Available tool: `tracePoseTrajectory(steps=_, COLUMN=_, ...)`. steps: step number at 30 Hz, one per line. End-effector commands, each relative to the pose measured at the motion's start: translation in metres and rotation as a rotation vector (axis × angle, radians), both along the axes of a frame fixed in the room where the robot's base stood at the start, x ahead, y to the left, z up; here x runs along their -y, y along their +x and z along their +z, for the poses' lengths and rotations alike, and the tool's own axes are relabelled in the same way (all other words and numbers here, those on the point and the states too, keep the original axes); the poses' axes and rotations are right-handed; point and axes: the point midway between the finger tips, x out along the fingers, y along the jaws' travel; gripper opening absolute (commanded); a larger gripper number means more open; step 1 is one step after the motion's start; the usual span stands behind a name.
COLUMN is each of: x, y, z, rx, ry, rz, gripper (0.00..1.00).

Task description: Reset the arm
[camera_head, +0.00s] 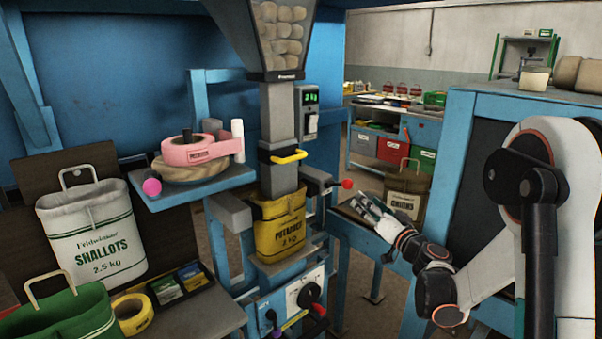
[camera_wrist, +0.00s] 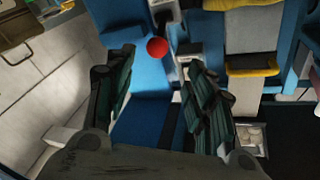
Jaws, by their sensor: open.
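My gripper (camera_head: 370,210) is out in front of my arm, to the right of the filling machine in the head view. In the wrist view its two dark green fingers (camera_wrist: 160,92) stand apart with nothing between them. A lever with a red ball knob (camera_head: 347,184) is close to the gripper, to its left in the head view. The knob (camera_wrist: 157,47) also shows beyond the fingertips in the wrist view, apart from them. A yellow potato sack (camera_head: 279,228) sits under the machine's spout. It shows partly in the wrist view (camera_wrist: 252,40).
A white shallots sack (camera_head: 91,235) and a green sack (camera_head: 65,318) stand at left. A pink tape dispenser (camera_head: 196,150) rests on a blue shelf. A brown sack (camera_head: 405,190) stands behind my gripper. A blue frame (camera_head: 455,130) is close to my arm.

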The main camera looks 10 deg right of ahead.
Motion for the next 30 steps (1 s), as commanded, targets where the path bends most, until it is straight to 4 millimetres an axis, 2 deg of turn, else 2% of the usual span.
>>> tracePoseTrajectory(steps=5, x=-0.035, y=-0.024, z=0.021, rx=-0.104, ry=-0.093, rz=0.047, gripper=0.5)
tracePoseTrajectory(steps=12, x=-0.073, y=-0.078, z=0.036, rx=-0.284, ry=-0.259, rz=0.081, gripper=0.5)
tracePoseTrajectory(steps=20, x=-0.086, y=-0.15, z=0.043, rx=-0.456, ry=-0.445, rz=0.052, gripper=0.5)
tracePoseTrajectory(steps=26, x=-0.077, y=-0.21, z=0.046, rx=-0.563, ry=-0.592, rz=-0.013, gripper=0.5)
tracePoseTrajectory(steps=30, x=-0.084, y=-0.256, z=0.027, rx=-0.655, ry=-0.597, rz=0.003, gripper=0.5)
